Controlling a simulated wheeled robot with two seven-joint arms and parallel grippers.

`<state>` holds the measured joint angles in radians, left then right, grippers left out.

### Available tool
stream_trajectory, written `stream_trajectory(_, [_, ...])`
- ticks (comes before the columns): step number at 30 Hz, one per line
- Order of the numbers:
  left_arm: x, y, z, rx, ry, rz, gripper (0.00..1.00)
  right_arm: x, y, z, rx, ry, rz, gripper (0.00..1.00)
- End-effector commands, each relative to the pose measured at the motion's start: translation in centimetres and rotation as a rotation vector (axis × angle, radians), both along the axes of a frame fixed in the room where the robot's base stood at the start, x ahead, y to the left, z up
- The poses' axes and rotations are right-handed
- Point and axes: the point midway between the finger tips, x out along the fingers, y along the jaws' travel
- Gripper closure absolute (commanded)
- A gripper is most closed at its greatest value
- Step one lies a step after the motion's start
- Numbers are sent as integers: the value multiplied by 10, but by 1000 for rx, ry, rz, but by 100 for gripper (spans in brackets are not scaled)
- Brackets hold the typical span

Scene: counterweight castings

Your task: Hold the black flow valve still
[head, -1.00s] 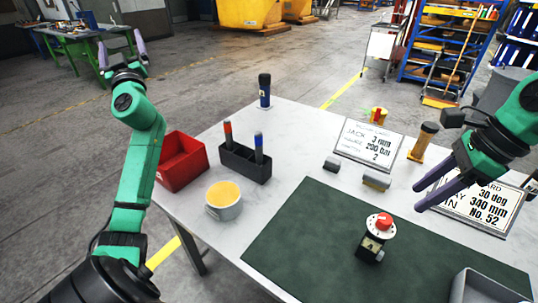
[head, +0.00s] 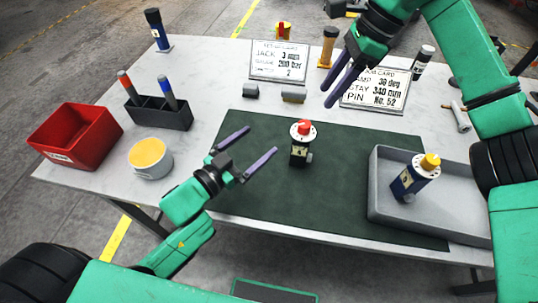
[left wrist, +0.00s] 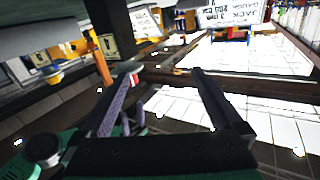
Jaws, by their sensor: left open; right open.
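The black flow valve (head: 298,158) stands upright on the dark green mat (head: 245,203) in the head view, with a white dial and a red knob on top. My left gripper (head: 262,139) is open and empty, left of the valve. Its fingers point towards the valve and its tips are a short way from it. My right gripper (head: 325,97) is open above the table, behind and right of the valve, by the job card. In the left wrist view my left gripper's fingers (left wrist: 155,75) are apart; I cannot clearly make out the valve there.
A grey tray (head: 380,212) at the right holds a blue valve (head: 408,184) with a yellow knob. A red bin (head: 75,140), a round tub (head: 150,165) and a black pen holder (head: 160,117) stand left. Cards (head: 279,62) and small blocks lie behind the mat.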

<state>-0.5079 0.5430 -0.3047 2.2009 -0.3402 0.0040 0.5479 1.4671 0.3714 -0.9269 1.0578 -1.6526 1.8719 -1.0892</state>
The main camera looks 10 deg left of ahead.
Motion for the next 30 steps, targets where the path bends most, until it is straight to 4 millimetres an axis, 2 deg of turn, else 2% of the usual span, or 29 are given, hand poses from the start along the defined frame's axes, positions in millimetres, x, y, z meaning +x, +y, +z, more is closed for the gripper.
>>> stream_trajectory(1, [-13, -17, -1, -33, 8, -39, 0, 0, 0, 0, 0, 0, 0, 50])
stream_trajectory(3, [-27, -34, 0, -68, 12, -77, 0, 0, 0, 0, 0, 0, 0, 50])
stream_trajectory(6, [-35, -46, 2, -92, 12, -101, 0, 0, 0, 0, 0, 0, 0, 50])
stream_trajectory(8, [-32, -49, 2, -95, 9, -103, 0, 0, 0, 0, 0, 0, 0, 50])
stream_trajectory(11, [-20, -57, 3, -93, 6, -103, 0, 0, 0, 0, 0, 0, 0, 50])
stream_trajectory(24, [63, -119, 3, -92, 9, -102, 0, 0, 0, 0, 0, 0, 0, 50])
stream_trajectory(30, [80, -132, 1, -91, 12, -102, 0, 0, 0, 0, 0, 0, 0, 50])
